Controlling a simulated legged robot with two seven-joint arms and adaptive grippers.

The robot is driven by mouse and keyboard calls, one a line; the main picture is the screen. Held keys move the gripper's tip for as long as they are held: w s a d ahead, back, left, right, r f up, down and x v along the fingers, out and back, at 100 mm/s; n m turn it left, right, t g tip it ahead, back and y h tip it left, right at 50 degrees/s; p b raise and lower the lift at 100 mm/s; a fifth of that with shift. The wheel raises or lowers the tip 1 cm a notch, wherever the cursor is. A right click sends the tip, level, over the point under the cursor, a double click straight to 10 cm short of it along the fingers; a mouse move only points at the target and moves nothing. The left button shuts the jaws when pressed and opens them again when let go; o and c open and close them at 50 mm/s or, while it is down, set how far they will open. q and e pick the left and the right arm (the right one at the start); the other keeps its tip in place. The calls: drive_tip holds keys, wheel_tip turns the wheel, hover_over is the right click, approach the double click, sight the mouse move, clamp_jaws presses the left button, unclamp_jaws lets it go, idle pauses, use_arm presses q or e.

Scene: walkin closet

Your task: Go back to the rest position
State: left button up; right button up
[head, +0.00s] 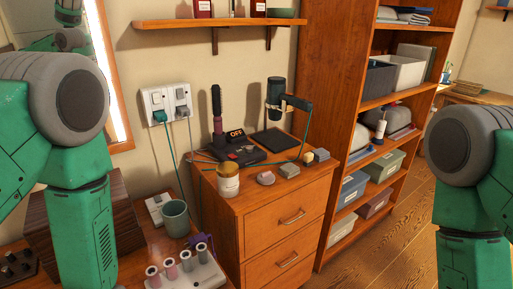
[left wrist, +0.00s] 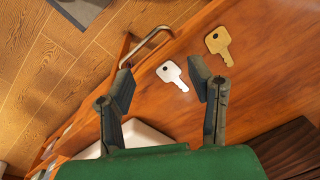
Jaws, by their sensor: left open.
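My left gripper (left wrist: 161,70) shows in the left wrist view. Its two dark fingers are spread apart with nothing held between them. A silver key (left wrist: 172,75) shows between the fingertips, lying on an orange-brown wooden surface (left wrist: 265,80). A gold key (left wrist: 218,44) lies on the same surface, beyond the right finger. I cannot tell how far above the surface the fingers are. In the head view my green arms are at the left and right edges; both grippers are out of that view, and my right gripper is not seen.
A cup (head: 174,217) and a tray of rollers (head: 200,277) stand lower left. An open shelf unit (head: 338,60) stands behind. Wooden floor (head: 400,245) is clear at right.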

use_arm(q)
drive_tip(key=s+d+m, duration=0.2)
drive_tip(key=s+d, duration=0.1)
drive_tip(key=s, duration=0.8)
wheel_tip(320, 180, down, 8)
drive_tip(key=a+h+b, duration=0.1)
drive_tip(key=b, duration=0.6)
drive_tip(key=shift+w+f+b, duration=0.2)
drive_tip(key=shift+f+b, duration=0.05)
drive_tip(key=shift+b, duration=0.05)
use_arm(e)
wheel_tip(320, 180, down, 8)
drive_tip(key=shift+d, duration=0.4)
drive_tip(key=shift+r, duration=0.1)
